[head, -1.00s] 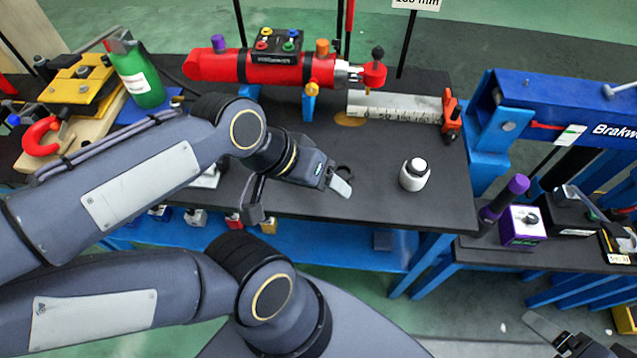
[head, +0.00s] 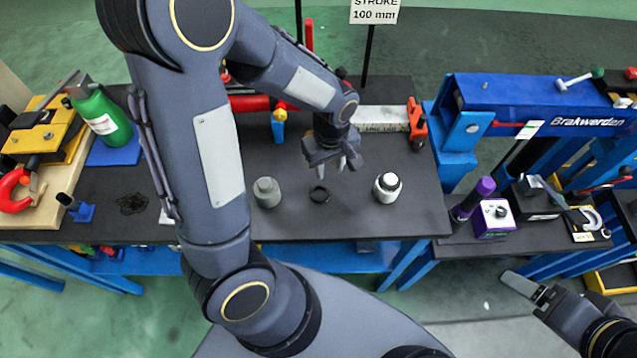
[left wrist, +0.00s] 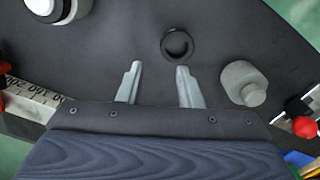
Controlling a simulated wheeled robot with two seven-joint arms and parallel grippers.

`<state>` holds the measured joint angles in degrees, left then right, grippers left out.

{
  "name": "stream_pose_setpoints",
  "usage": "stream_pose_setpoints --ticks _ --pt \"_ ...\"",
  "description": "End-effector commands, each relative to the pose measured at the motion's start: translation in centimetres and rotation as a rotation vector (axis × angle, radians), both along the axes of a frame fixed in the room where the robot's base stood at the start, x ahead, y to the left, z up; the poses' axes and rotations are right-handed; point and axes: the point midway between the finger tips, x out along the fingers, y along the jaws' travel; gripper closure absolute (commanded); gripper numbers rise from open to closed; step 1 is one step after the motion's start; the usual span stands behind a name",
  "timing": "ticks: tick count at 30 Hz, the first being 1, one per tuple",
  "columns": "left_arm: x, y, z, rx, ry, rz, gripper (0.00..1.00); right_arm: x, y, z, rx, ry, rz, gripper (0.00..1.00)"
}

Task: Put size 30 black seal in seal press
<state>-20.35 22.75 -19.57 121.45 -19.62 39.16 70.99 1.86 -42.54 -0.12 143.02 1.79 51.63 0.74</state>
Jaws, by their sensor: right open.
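I cannot tell which item is the seal press. My left gripper (head: 341,166) is open and empty, pointing down just behind the ring. In the left wrist view its two fingers (left wrist: 159,68) are apart, and the ring (left wrist: 177,44) lies beyond the tips, clear of them. My right gripper (head: 526,288) is at the lower right, away from the bench, partly visible and holding nothing visible.
A steel rule block (head: 383,119) with an orange clamp (head: 416,124) and a red cylinder (head: 248,103), partly behind my left arm, stand at the bench's back. A green bottle (head: 101,117) stands left. A blue press frame (head: 530,104) and purple box (head: 493,219) are right.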

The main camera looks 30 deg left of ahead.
Motion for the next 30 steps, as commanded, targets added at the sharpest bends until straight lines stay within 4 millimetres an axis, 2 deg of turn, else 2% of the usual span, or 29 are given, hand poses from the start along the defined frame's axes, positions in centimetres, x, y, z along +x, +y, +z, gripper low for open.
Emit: stream_pose_setpoints --ticks 11,18,27,30 --pt "-0.3 0.1 -4.1 0.009 0.011 0.010 0.68 0.0 0.0 0.2 0.000 0.000 0.000 0.19" --pt "-0.6 0.1 -7.5 0.008 0.008 0.008 0.68 0.0 0.0 0.5 0.000 0.000 0.000 0.19" --pt "-0.5 0.1 -8.0 0.007 0.004 0.008 0.68 0.0 0.0 0.5 0.000 0.000 0.000 0.19" --pt "-0.5 0.1 -8.0 0.007 0.004 0.008 0.79 0.0 0.0 0.5 0.000 0.000 0.000 0.19"
